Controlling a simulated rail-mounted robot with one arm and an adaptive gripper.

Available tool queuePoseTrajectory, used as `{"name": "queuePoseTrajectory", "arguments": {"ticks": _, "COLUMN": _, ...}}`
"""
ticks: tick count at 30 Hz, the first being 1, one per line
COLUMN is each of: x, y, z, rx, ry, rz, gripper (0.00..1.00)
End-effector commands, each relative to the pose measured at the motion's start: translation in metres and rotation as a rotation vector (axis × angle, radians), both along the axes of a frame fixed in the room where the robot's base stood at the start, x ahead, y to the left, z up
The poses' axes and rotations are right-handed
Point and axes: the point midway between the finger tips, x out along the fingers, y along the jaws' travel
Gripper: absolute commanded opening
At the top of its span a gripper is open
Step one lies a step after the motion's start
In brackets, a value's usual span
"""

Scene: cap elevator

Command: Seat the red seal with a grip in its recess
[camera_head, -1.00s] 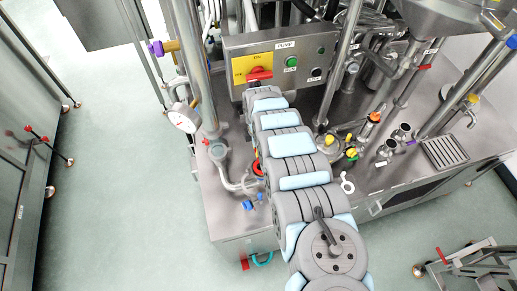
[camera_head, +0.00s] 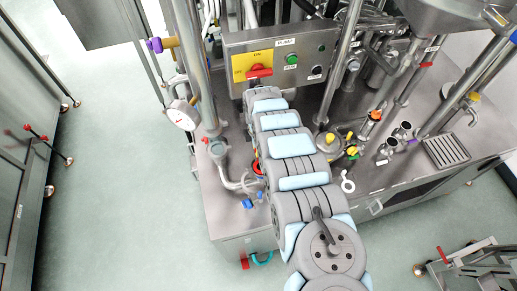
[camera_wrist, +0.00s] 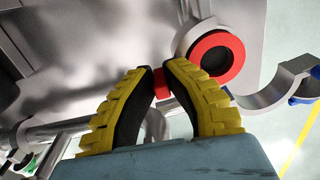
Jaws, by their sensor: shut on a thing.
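In the wrist view, my gripper (camera_wrist: 160,78) has yellow, ribbed fingers with black inner pads. Its tips are shut on a small red piece, the visible part of the red seal (camera_wrist: 162,84). The fingers hide most of it. Just right of the tips is a red ring (camera_wrist: 235,48) with a dark centre, at the end of a metal fitting. I cannot tell whether the held piece joins this ring. In the head view, a red ring (camera_head: 257,168) shows partly beside my arm, and my arm hides the gripper.
A bent metal pipe (camera_head: 226,180) and a blue fitting (camera_head: 247,203) stand left of my arm. The pump panel (camera_head: 285,58) is behind it. A curved metal bracket (camera_wrist: 283,84) lies close right of the red ring in the wrist view.

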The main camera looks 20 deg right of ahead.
Motion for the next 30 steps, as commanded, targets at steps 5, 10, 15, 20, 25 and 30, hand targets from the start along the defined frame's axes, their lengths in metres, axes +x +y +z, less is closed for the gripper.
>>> {"name": "queuePoseTrajectory", "arguments": {"ticks": 5, "x": 0.0000, "y": 0.0001, "z": -0.0027, "rx": 0.000, "ry": 0.000, "rz": 0.000, "gripper": 0.00}}
{"name": "queuePoseTrajectory", "arguments": {"ticks": 10, "x": 0.0000, "y": 0.0002, "z": -0.0048, "rx": 0.000, "ry": 0.000, "rz": 0.000, "gripper": 0.00}}
{"name": "queuePoseTrajectory", "arguments": {"ticks": 15, "x": -0.0002, "y": 0.0001, "z": -0.0049, "rx": 0.000, "ry": 0.001, "rz": 0.000, "gripper": 0.40}}
{"name": "queuePoseTrajectory", "arguments": {"ticks": 20, "x": -0.0003, "y": 0.0000, "z": -0.0050, "rx": 0.000, "ry": 0.001, "rz": 0.000, "gripper": 0.40}}
{"name": "queuePoseTrajectory", "arguments": {"ticks": 25, "x": -0.0002, "y": 0.0001, "z": -0.0045, "rx": 0.000, "ry": 0.001, "rz": 0.000, "gripper": 0.40}}
{"name": "queuePoseTrajectory", "arguments": {"ticks": 30, "x": 0.0001, "y": 0.0001, "z": 0.0012, "rx": 0.000, "ry": 0.000, "rz": 0.000, "gripper": 0.40}}
